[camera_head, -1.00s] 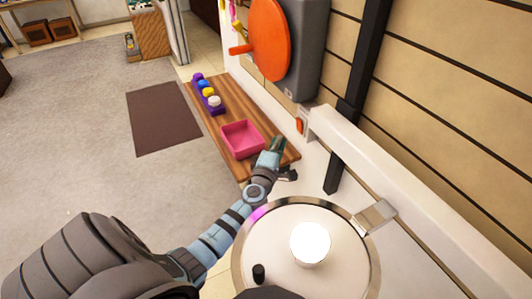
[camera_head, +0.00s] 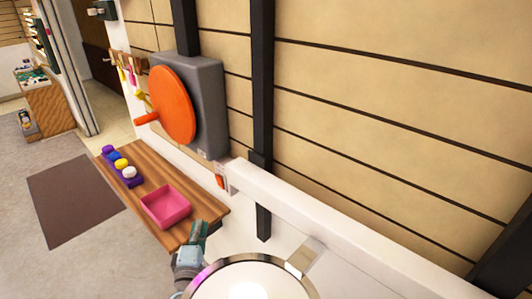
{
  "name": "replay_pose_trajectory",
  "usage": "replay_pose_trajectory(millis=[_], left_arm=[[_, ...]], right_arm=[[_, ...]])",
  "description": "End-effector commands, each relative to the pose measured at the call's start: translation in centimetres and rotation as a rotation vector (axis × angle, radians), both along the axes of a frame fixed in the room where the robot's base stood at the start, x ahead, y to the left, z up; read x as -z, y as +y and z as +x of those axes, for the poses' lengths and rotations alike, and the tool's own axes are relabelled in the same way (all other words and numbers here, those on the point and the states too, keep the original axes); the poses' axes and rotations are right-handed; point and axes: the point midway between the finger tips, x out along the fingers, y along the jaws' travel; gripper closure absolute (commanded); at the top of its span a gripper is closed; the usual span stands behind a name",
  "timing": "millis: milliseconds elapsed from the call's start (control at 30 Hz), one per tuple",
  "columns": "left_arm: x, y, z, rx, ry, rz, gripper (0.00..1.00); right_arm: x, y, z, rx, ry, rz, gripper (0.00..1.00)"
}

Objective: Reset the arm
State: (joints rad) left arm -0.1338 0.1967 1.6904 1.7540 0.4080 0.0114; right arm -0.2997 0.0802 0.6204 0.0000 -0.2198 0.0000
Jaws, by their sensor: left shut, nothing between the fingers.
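My left arm comes up from the bottom of the head view. My left gripper (camera_head: 198,236) is at the near right end of the wooden shelf board, shut and empty. It is close to the pink tray (camera_head: 166,206) but apart from it. My right gripper is not in view.
The wooden board (camera_head: 205,219) also bears a purple holder (camera_head: 128,178) with several coloured balls. A grey box with an orange disc (camera_head: 173,105) is on the wall above. A shiny round rim (camera_head: 212,272) is at the bottom. A brown mat (camera_head: 73,199) lies on open floor at the left.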

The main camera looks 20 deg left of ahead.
Motion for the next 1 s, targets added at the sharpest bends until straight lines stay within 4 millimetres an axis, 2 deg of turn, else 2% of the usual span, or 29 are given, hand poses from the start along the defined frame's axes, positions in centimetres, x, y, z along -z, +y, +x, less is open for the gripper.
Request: replay_pose_trajectory(millis=[100,167,267,300,367,400,467,500,567,600,667,700,800,900,1000], left_arm=[[-0.2,-0.6,0.2,0.028,0.001,0.024,1.00],[0.5,-1.3,0.4,0.069,0.032,0.109,1.00],[5.8,-3.0,0.1,0.189,0.202,0.365,1.00],[9.0,-3.7,-0.7,0.251,0.295,0.468,1.00],[14.2,-4.8,-2.6,0.353,0.443,0.607,1.00],[17.7,-5.3,-4.3,0.425,0.542,0.690,1.00],[22.6,-6.0,-7.4,0.537,0.687,0.797,1.00],[25.6,-6.3,-9.9,0.613,0.779,0.857,1.00],[29.8,-6.7,-14.0,0.731,0.913,0.937,1.00],[32.3,-6.8,-17.0,0.813,0.999,0.982,1.00],[35.4,-7.0,-21.8,0.938,1.121,1.044,1.00],[37.2,-7.0,-25.2,1.023,1.197,1.076,1.00],[40.2,-7.2,-32.9,1.214,1.348,1.134,1.00],[41.5,-7.5,-38.7,1.345,1.435,1.151,1.00],[41.9,-8.1,-41.6,1.391,1.464,1.125,1.00]], right_arm=[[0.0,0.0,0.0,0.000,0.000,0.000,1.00],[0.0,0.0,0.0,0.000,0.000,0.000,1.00],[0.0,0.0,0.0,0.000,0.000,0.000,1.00],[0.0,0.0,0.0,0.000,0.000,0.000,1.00],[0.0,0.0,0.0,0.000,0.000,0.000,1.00],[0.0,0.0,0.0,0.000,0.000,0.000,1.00],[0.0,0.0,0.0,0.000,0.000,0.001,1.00],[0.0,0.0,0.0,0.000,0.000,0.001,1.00],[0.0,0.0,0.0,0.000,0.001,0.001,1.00],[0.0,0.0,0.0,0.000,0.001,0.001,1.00],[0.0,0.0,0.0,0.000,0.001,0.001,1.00],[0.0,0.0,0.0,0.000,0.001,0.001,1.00],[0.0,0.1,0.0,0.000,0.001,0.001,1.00],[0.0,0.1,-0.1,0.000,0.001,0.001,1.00],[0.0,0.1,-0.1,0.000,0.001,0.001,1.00]])
